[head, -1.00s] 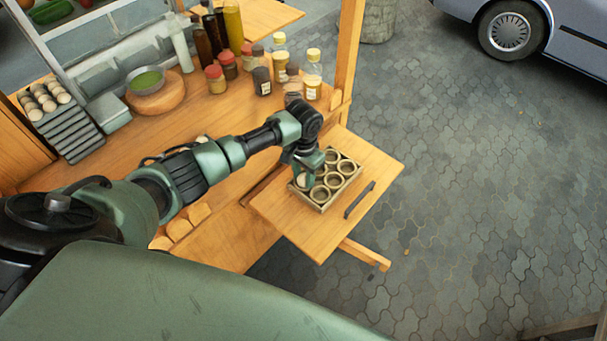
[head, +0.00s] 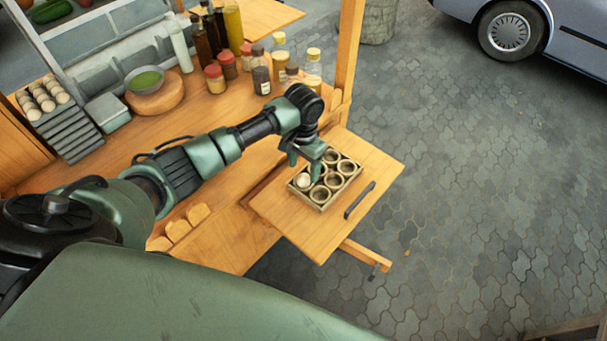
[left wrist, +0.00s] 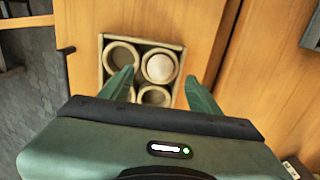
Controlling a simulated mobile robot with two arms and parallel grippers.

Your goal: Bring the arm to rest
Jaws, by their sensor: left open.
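My left gripper (head: 305,173) is open and empty, just above the wooden tray (head: 322,207) on the side shelf. Its two green fingers (left wrist: 160,90) are spread wide in the left wrist view, over the near part of the tray (left wrist: 102,68). The tray holds several round cups. One cup at its left end holds a pale, round, egg-like thing (head: 303,181), which also shows in the left wrist view (left wrist: 159,68). The fingers are apart from this thing. Part of the tray is hidden behind my gripper. My right gripper is not in view.
The side shelf (head: 283,222) has a dark handle (head: 359,200) at its right edge. Several bottles and jars (head: 262,80) stand on the wooden counter (head: 120,165). A green-filled bowl (head: 146,81) and a rack of eggs (head: 45,97) are at left.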

